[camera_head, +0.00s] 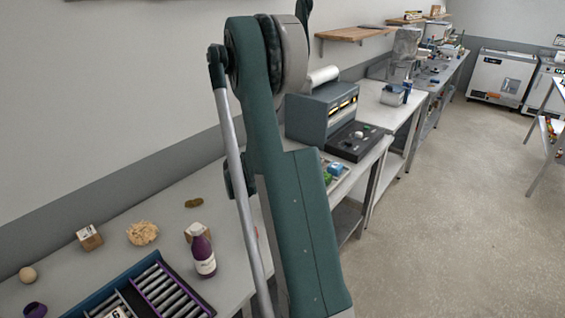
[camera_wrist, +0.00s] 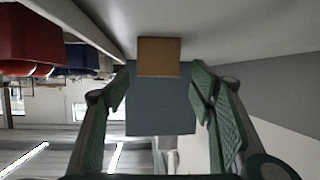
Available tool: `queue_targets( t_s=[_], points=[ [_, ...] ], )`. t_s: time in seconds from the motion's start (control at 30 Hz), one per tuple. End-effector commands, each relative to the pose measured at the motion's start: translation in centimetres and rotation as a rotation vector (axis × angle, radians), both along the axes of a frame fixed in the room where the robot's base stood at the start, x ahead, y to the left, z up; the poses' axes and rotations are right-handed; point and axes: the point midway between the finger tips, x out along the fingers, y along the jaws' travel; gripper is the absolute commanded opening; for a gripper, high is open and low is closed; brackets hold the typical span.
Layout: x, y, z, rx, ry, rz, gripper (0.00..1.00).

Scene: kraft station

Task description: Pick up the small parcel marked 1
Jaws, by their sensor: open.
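Two small brown parcels stand on the grey bench in the head view. One parcel (camera_head: 89,238) is at the left with a pale patch on top. The other parcel (camera_head: 195,230) is partly hidden behind a purple bottle. I cannot read a 1 on either. In the wrist view my gripper (camera_wrist: 160,85) is open, its two green padded fingers spread apart. A brown square face (camera_wrist: 159,57) shows beyond the gap, above a blue-grey block-like face (camera_wrist: 160,110). I cannot tell whether it is a parcel. Nothing is visibly gripped. The head view does not show my gripper's fingers.
The purple bottle (camera_head: 202,254) stands by a roller tray (camera_head: 172,291). A straw-coloured bundle (camera_head: 142,233), a pale ball (camera_head: 28,274) and a purple cup (camera_head: 35,310) are at the left. A dark machine (camera_head: 322,111) stands farther along. Red (camera_wrist: 30,40) and blue (camera_wrist: 88,60) bins show in the wrist view.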

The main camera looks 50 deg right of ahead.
Motion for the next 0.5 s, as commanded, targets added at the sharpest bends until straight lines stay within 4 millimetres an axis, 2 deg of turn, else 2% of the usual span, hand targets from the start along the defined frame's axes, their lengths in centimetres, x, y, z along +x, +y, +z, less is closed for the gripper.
queue_targets(
  t_s=[0.5],
  points=[
    [0.3, -4.3, -1.8, 0.000, -0.001, 0.000, 0.55]
  ],
)
